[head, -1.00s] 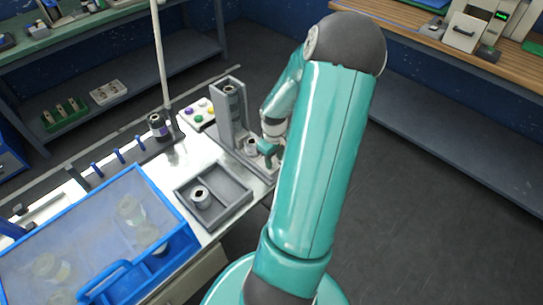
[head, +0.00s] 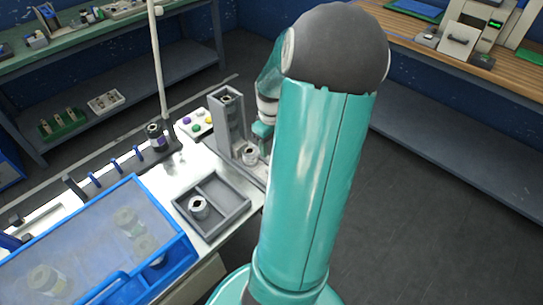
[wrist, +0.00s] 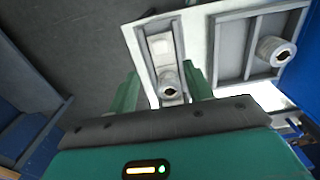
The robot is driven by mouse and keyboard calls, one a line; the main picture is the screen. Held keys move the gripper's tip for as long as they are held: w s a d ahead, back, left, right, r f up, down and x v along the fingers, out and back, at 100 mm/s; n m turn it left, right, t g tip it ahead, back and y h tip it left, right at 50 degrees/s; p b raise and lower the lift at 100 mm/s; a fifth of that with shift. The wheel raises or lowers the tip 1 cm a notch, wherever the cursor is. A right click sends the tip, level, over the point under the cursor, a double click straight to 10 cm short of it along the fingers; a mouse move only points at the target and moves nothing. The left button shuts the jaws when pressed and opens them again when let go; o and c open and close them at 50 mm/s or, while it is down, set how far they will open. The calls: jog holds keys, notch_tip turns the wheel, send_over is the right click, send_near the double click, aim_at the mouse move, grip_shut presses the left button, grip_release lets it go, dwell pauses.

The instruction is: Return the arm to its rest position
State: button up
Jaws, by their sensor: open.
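My teal arm (head: 312,190) rises through the middle of the head view, its elbow high. My gripper shows in the wrist view (wrist: 164,88) with its two green fingers apart and nothing held between them. A pale roll (wrist: 168,84) appears between the fingers in that view, standing on the grey holder (wrist: 155,32), apart from the fingers. In the head view this roll (head: 250,155) stands at the foot of the grey upright holder (head: 229,118). The gripper there is mostly hidden behind my arm.
A two-part grey tray (head: 229,200) holds another roll (head: 198,207) in one compartment. A blue-framed clear cover (head: 178,228) lies at left. A thin pole (head: 158,70) and a button panel (head: 196,123) stand behind. Open floor (head: 420,190) lies right of my arm.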

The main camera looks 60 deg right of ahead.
jog(key=shift+r, duration=1.3)
